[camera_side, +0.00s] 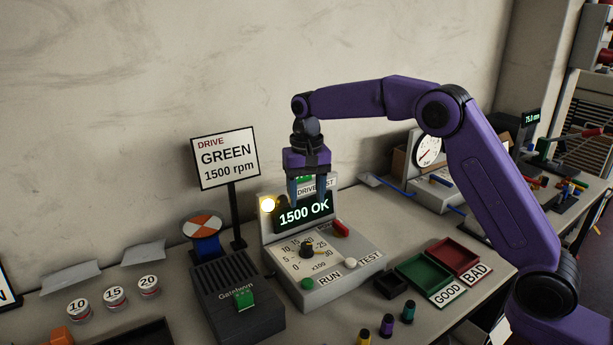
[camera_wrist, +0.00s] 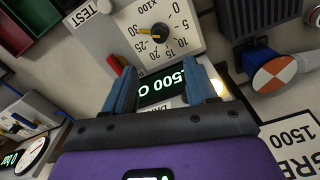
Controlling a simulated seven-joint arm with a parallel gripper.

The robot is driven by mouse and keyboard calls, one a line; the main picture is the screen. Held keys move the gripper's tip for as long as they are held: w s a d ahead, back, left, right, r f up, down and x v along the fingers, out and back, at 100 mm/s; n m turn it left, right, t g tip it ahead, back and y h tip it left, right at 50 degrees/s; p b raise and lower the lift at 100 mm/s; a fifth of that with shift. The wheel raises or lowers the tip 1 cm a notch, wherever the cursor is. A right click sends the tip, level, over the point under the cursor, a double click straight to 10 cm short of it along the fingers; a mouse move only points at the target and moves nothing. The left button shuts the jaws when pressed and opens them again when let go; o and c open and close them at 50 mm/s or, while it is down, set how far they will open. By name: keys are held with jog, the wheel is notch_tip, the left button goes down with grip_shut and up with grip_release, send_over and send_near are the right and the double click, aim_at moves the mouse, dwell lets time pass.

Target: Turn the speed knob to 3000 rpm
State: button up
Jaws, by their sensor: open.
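The speed knob (camera_side: 307,250) is a dark dial on the grey drive tester's sloped panel (camera_side: 345,262), marked 0 to 30 x100. In the wrist view the knob (camera_wrist: 160,32) has a yellow-orange pointer that appears to lie toward the 30 end; the exact mark is hard to read. The display (camera_side: 304,211) reads "1500 OK". My gripper (camera_side: 309,203) hangs fingers-down by the display, above and behind the knob. In the wrist view its blue fingers (camera_wrist: 163,75) are spread and empty, apart from the knob.
A red switch (camera_side: 340,229), white button (camera_side: 350,263) and green button (camera_side: 307,283) surround the knob. A lit lamp (camera_side: 267,204) is beside the display. A sign (camera_side: 225,158) reads "DRIVE GREEN 1500 rpm". A dark box (camera_side: 237,300) stands left; green (camera_side: 424,272) and red trays (camera_side: 459,255) lie right.

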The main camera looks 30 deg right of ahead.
jog(key=shift+r, duration=2.2)
jog(key=s+a+n, duration=0.2)
jog(key=s+n, duration=0.6)
jog(key=s, duration=1.2)
jog(key=s+d+f+n, duration=0.3)
jog(key=s+d, duration=0.3)
jog(key=s, duration=0.5)
jog(key=s+d+f+n, duration=0.3)
jog(key=s+d, duration=0.3)
jog(key=s, duration=0.5)
jog(key=shift+n, duration=0.9)
jog(key=shift+d, duration=0.1)
